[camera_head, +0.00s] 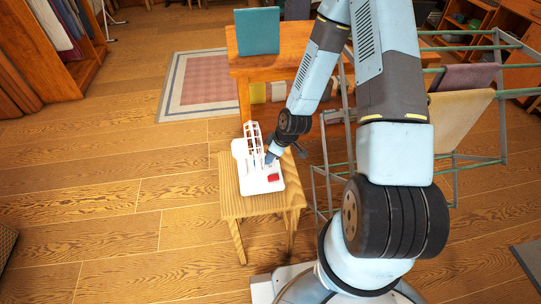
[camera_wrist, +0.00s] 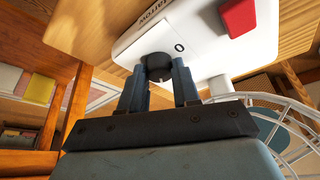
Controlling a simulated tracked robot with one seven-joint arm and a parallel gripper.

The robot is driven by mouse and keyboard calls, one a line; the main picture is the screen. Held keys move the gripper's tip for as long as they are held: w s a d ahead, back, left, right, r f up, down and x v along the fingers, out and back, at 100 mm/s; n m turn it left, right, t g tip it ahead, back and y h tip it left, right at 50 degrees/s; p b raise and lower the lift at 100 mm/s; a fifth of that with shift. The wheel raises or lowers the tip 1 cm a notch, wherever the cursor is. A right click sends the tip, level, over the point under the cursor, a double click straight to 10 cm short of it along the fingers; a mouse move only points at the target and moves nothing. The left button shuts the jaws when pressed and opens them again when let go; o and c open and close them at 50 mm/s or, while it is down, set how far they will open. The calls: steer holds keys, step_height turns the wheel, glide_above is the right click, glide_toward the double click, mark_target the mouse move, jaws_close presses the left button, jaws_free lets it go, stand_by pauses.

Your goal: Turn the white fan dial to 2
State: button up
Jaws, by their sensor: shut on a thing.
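The white fan (camera_head: 259,166) stands on a small wooden stool, with its cage upright at the back of its flat base. In the wrist view the fan base (camera_wrist: 195,28) fills the upper middle. A dark round dial (camera_wrist: 158,66) sits on it, with a "0" mark just above and to its right. My gripper (camera_wrist: 160,78) is shut on the dial, one finger on each side; it also shows in the head view (camera_head: 270,157). The dial's pointer and its other marks cannot be made out.
A red block (camera_wrist: 238,16) is on the fan base, also seen in the head view (camera_head: 273,177). The wooden stool (camera_head: 232,205) stands before an orange table (camera_head: 270,66). A metal drying rack (camera_head: 455,160) with cloths is at right. Floor to the left is clear.

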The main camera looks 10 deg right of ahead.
steer(key=o, duration=1)
steer(key=shift+o, duration=0.2)
steer(key=shift+d+r, duration=0.1)
steer(key=v, duration=1.3)
steer(key=shift+r, duration=0.15)
steer(key=shift+d, duration=0.15)
